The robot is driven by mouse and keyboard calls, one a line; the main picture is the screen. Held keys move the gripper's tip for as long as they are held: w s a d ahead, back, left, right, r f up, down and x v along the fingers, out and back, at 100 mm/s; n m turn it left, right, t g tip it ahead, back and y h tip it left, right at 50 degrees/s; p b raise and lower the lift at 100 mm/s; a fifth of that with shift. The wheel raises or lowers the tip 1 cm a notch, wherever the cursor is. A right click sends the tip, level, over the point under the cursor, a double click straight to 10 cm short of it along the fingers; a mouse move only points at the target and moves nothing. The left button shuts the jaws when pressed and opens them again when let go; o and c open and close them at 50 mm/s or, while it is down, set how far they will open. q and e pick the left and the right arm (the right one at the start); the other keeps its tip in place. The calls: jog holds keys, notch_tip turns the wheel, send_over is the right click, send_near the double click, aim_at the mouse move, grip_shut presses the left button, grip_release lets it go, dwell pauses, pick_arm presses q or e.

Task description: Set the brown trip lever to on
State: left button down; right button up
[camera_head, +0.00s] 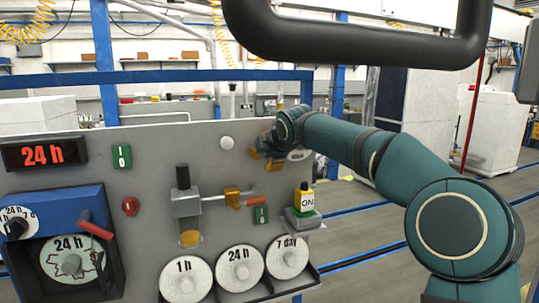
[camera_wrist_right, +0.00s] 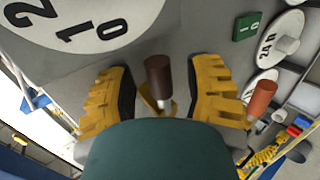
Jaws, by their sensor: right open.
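The brown trip lever shows in the right wrist view as a dark brown cylindrical knob (camera_wrist_right: 158,78) on a pale metal stem. It stands between the two yellow fingers of my right gripper (camera_wrist_right: 160,95), which are open, with visible gaps on both sides. In the head view my right gripper (camera_head: 265,158) is close to the upper right of the grey panel (camera_head: 150,150), and I cannot make out the lever behind it. My left gripper is not in view.
An orange handle (camera_wrist_right: 262,97) is just right of the right finger in the wrist view. A large white dial (camera_wrist_right: 85,15) with numbers is close by.

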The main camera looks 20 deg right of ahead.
jog(key=v, duration=1.2)
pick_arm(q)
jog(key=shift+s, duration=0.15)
pick_arm(e)
jog(key=shift+s+d+f, duration=0.1)
